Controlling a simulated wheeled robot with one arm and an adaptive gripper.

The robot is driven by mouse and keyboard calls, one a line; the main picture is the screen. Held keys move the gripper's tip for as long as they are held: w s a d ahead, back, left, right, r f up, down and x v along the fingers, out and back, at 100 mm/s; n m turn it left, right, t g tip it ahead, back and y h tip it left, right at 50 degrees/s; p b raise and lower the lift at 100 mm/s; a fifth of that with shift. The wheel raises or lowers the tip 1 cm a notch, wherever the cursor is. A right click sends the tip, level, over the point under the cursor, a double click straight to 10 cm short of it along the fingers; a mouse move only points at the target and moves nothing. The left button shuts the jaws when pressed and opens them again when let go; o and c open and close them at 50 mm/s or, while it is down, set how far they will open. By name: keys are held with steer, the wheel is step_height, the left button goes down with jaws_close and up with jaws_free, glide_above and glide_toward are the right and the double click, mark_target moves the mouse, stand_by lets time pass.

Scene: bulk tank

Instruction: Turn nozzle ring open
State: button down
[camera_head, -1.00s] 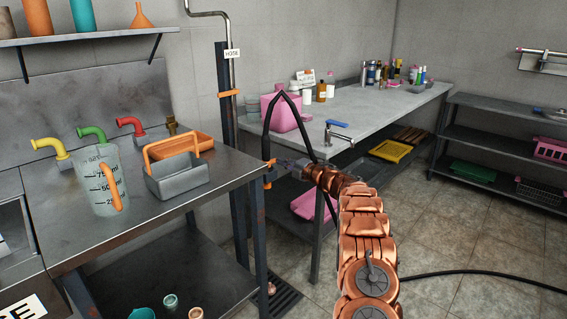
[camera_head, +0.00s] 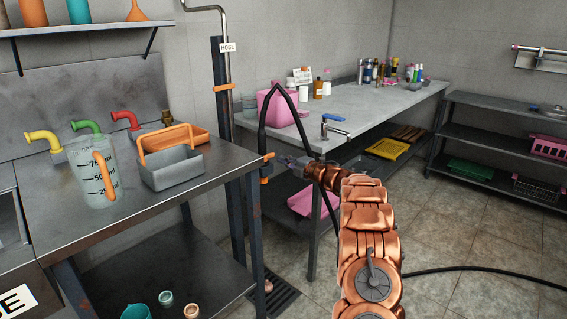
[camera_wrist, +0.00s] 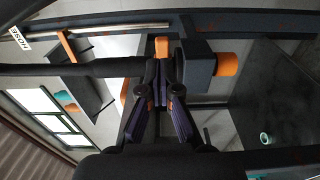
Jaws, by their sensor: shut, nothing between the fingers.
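The hose nozzle is a dark block (camera_wrist: 197,68) in the wrist view, with an orange ring (camera_wrist: 226,65) on its end. A smaller orange piece (camera_wrist: 161,47) shows beyond my fingertips. In the head view the orange ring (camera_head: 265,181) is small, beside the steel table's corner. My gripper (camera_wrist: 160,82) is shut and empty, its dark fingers converging beside the dark block, apart from the ring. It also shows in the head view (camera_head: 280,160), just right of the nozzle. Whether the fingertips touch the nozzle is unclear.
The black hose (camera_head: 262,118) loops up next to my gripper. The dark post (camera_head: 222,130) labelled HOSE stands behind. The steel table (camera_head: 95,215) with a jug (camera_head: 88,165) and grey caddy (camera_head: 172,168) is at left. The sink counter (camera_head: 375,105) is behind. Floor is open at right.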

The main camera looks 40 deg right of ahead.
steer(key=s+d+p, duration=0.2)
steer(key=s+d, duration=0.2)
steer(key=d, duration=0.5)
steer(key=shift+s, duration=0.3)
stand_by(0.3)
